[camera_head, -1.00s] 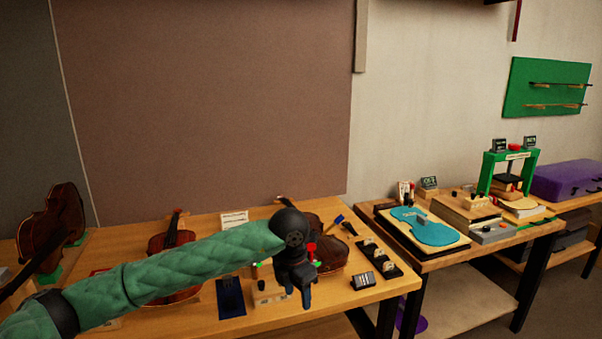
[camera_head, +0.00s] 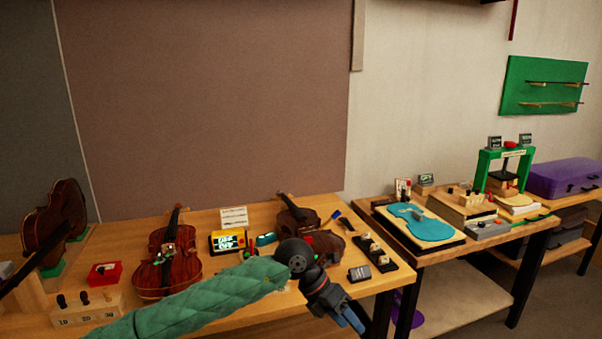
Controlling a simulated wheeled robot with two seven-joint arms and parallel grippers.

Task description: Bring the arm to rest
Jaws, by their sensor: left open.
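My left arm, in a green quilted sleeve, reaches in from the lower left of the head view. Its left gripper (camera_head: 352,318) hangs at the front edge of the violin bench (camera_head: 378,284), pointing down and to the right. The fingers are small in view; they look apart and nothing shows between them. My right gripper is not in view.
Violins (camera_head: 168,262) and (camera_head: 310,228) lie on the bench, close behind my arm. A yellow display box (camera_head: 229,241), a red tray (camera_head: 104,273), a numbered wooden block (camera_head: 88,309) and a black rack (camera_head: 372,255) stand around them. A second table (camera_head: 440,254) is at right.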

